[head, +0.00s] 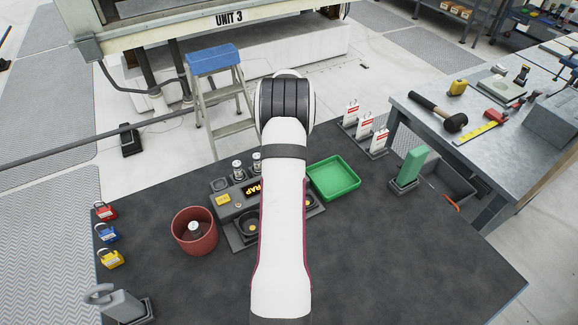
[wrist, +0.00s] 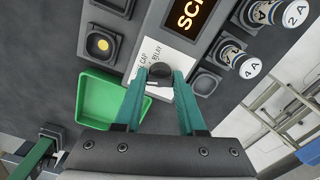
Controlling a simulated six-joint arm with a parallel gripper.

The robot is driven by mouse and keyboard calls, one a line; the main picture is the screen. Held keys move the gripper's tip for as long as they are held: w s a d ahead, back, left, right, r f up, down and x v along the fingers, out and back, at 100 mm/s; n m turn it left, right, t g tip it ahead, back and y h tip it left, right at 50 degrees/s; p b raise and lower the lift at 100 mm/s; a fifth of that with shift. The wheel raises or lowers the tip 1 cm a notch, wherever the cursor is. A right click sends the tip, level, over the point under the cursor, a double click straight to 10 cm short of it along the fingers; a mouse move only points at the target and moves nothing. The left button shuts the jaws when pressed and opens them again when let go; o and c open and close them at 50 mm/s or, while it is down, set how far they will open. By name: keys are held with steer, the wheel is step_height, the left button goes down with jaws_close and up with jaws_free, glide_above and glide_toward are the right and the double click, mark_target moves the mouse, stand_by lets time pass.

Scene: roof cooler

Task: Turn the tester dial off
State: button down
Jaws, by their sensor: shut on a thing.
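The tester (head: 224,211) stands on the dark bench, left of my arm, which covers part of it in the head view. Its lit display (head: 254,190) shows the letters "RAP"; in the wrist view the display (wrist: 189,14) shows the other end of the word. The tester dial (wrist: 159,70) is a small black knob on a white lettered label (wrist: 150,53). My gripper (wrist: 160,82), with green fingers, is shut on the dial, one finger on each side. The dial's pointer and exact setting cannot be made out. Gripper and dial are hidden in the head view.
A green tray (head: 333,179) sits right of the tester and a red bin (head: 194,238) left of it. Capped cylinders (wrist: 241,60) stand close to the dial. Padlocks (head: 108,235) lie at the left edge. Tagged holders (head: 365,135) stand behind; the bench front right is clear.

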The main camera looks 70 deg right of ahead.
steer(key=shift+n, duration=0.3)
steer(key=n, duration=0.3)
steer(key=shift+n, duration=2.1)
steer(key=c, duration=0.5)
jaws_free()
step_height(320, 180, up, 16)
steer(key=shift+f, duration=0.1)
